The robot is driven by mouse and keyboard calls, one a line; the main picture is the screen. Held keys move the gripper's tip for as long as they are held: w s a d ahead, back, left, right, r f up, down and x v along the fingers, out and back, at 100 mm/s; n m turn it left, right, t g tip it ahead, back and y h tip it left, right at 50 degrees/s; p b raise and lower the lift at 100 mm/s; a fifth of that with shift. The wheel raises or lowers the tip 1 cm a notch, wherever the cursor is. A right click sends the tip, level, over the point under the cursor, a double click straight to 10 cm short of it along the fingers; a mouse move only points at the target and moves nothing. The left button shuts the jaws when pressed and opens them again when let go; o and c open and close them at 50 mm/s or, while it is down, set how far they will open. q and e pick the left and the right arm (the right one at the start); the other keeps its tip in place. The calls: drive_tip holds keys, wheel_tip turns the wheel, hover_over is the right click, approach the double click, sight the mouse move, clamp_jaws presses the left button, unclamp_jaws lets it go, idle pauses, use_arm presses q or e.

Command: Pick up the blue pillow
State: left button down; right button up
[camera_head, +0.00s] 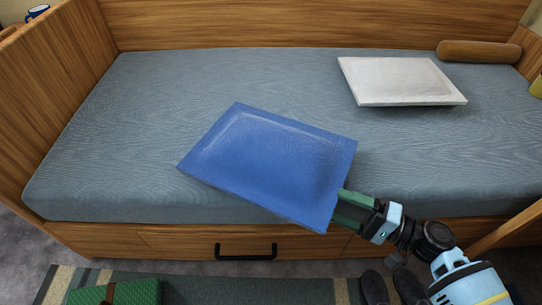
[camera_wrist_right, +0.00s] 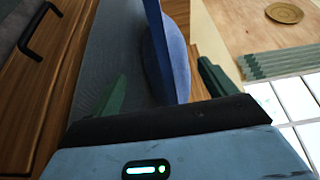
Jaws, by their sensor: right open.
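The blue pillow (camera_head: 270,165) lies on the front part of the bed, turned at an angle, with its near right corner reaching past the bed's front edge. My right gripper (camera_head: 346,208) is at that near right side of the pillow, with its green fingers apart. In the right wrist view the pillow (camera_wrist_right: 172,50) is seen edge-on between the two open fingers of my right gripper (camera_wrist_right: 165,85). I cannot tell whether either finger touches it. My left gripper is not in view.
The grey-blue mattress (camera_head: 120,130) sits in a wooden frame with a drawer and black handle (camera_head: 246,252) below. A white pillow (camera_head: 400,80) and a brown bolster (camera_head: 480,51) lie at the back right. A green box (camera_head: 115,292) and dark shoes (camera_head: 375,288) are on the floor.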

sight(318, 199)
drive_tip(key=shift+s+x, duration=0.1)
drive_tip(key=shift+x, duration=1.45)
drive_tip(key=shift+s+x, duration=0.15)
drive_tip(key=shift+x, duration=1.4)
drive_tip(key=shift+a+r, duration=0.1)
drive_tip(key=c, duration=1.3)
drive_tip(key=shift+r, duration=0.15)
